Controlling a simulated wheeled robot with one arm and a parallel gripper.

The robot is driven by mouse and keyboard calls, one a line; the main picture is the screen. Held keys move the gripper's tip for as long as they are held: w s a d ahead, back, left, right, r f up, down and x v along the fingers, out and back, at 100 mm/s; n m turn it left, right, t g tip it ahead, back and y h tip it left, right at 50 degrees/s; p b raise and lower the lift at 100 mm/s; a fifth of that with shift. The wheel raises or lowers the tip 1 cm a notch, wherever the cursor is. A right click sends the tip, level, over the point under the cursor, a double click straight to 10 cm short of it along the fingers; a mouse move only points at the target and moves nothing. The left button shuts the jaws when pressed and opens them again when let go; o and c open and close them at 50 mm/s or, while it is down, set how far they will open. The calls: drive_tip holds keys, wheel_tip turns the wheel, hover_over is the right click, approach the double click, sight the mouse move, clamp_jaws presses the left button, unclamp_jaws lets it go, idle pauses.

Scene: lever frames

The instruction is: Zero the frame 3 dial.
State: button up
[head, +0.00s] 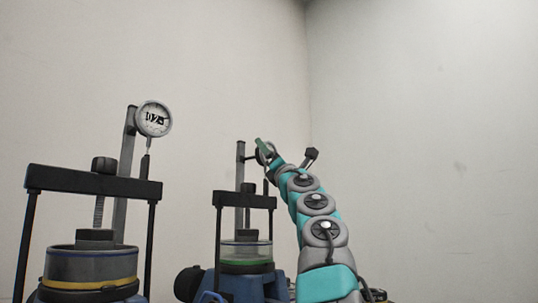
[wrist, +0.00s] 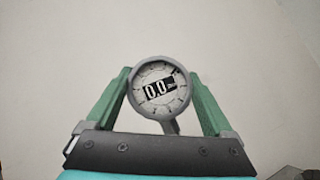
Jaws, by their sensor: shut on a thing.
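A round dial gauge (wrist: 160,104) with a grey rim sits between the two green fingers of my gripper (wrist: 158,76). Its face shows a tilted dark readout that looks like 0.0, with smaller unreadable marks beside it. The fingers are shut on the sides of its rim. In the head view my gripper (head: 264,149) is at the top of the right-hand lever frame (head: 245,201), and its fingers and arm hide most of the dial there. No frame number is readable.
A second lever frame (head: 94,183) stands nearer at the left, with its own dial (head: 154,118) and a blurred readout. A dark round knob (head: 188,283) sits low between the frames. Plain walls stand behind, and the space right of my arm is clear.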

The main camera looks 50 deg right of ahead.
drive_tip(key=shift+n+t+y, duration=0.5)
drive_tip(key=shift+n+y, duration=0.5)
drive_tip(key=shift+n, duration=0.3)
drive_tip(key=o, duration=1.1)
drive_tip(key=shift+s+a+f+b, duration=0.1)
drive_tip(key=shift+s+f+b, duration=0.25)
drive_tip(key=shift+f+b, duration=0.35)
drive_tip(key=s+a+b, duration=0.3)
drive_tip(key=s+b, duration=0.2)
drive_tip(key=s, duration=0.8)
drive_tip(key=shift+a+f, duration=0.15)
drive_tip(key=shift+f, duration=0.2)
